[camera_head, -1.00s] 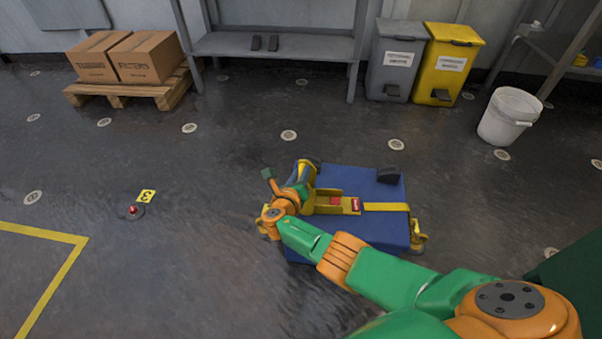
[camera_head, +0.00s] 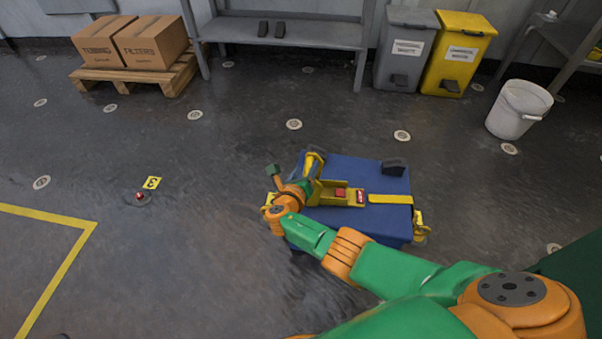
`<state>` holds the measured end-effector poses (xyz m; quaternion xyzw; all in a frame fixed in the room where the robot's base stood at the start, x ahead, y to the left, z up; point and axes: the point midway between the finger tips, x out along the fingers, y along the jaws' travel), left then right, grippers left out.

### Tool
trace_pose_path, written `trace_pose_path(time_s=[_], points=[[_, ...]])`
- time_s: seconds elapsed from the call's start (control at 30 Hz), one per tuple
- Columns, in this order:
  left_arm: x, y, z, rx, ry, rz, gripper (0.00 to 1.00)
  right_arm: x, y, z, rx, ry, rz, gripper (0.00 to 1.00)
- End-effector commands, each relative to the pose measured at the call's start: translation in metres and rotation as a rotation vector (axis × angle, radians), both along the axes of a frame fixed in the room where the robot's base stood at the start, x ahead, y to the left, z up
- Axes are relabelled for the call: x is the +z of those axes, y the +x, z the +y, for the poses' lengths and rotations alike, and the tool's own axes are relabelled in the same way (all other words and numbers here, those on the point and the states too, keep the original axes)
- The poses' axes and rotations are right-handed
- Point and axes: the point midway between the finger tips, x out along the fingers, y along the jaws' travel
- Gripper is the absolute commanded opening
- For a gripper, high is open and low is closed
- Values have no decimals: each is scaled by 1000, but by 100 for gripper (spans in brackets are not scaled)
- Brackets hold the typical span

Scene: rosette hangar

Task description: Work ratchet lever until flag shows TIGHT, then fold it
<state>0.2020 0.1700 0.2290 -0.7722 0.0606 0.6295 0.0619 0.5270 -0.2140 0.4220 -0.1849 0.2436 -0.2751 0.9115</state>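A blue case (camera_head: 385,222) lies on the floor with a yellow strap (camera_head: 390,198) across its top. A yellow ratchet body (camera_head: 327,193) sits on it, with a red block and a small red flag plate (camera_head: 361,198); its lettering is too small to read. A yellow lever (camera_head: 316,163) with a dark end stands up at the ratchet's left end. My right gripper (camera_head: 304,184) is at the lever, over the case's left side. My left gripper is not in view.
A yellow hook fitting (camera_head: 420,228) is at the case's right edge, and a dark block (camera_head: 394,167) is on its top. A red floor beacon (camera_head: 140,196) stands to the left. Boxes on a pallet (camera_head: 134,80), two bins and a white bucket (camera_head: 518,108) stand farther back.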

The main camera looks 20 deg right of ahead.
Motion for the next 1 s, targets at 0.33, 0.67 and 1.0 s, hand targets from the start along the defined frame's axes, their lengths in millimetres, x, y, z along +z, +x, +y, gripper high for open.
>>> trace_pose_path(time_s=[0.33, 0.67, 1.0], points=[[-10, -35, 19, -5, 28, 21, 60, 21, -29, 25, 3, 0, -2, 57], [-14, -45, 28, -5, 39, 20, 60, 23, -42, 35, 2, -3, -6, 57], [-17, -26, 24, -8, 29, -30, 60, 16, -39, 35, -8, 24, -27, 6]])
